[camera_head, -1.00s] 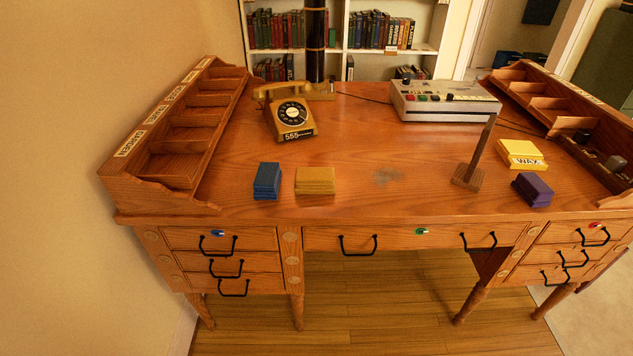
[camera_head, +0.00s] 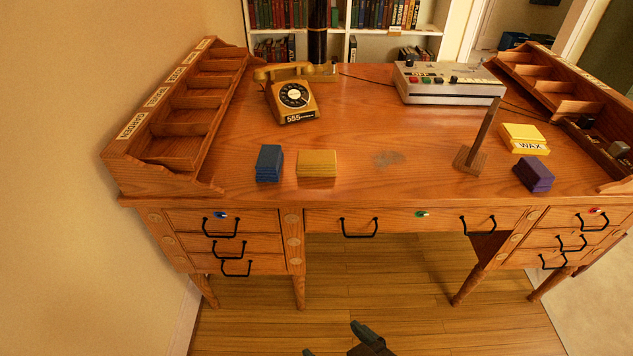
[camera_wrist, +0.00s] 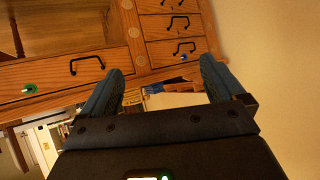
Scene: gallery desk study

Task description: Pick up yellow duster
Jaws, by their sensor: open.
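A mustard-yellow block that looks like the yellow duster (camera_head: 317,163) lies flat on the desk near its front edge, left of the middle, in the head view. A blue block of similar form (camera_head: 269,163) lies just left of it. My gripper (camera_head: 334,340) shows at the bottom of the head view, in front of the desk and below its top, well apart from the duster. In the wrist view my gripper (camera_wrist: 160,72) has its two fingers spread with nothing held between them.
The wooden desk (camera_head: 350,120) carries a telephone (camera_head: 291,98), a grey machine with buttons (camera_head: 447,82), a leaning wooden post on a base (camera_head: 472,158), a yellow WAX block (camera_head: 524,138) and a purple block (camera_head: 534,174). Black drawer handles stick out in front. Desktop around the duster's right is clear.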

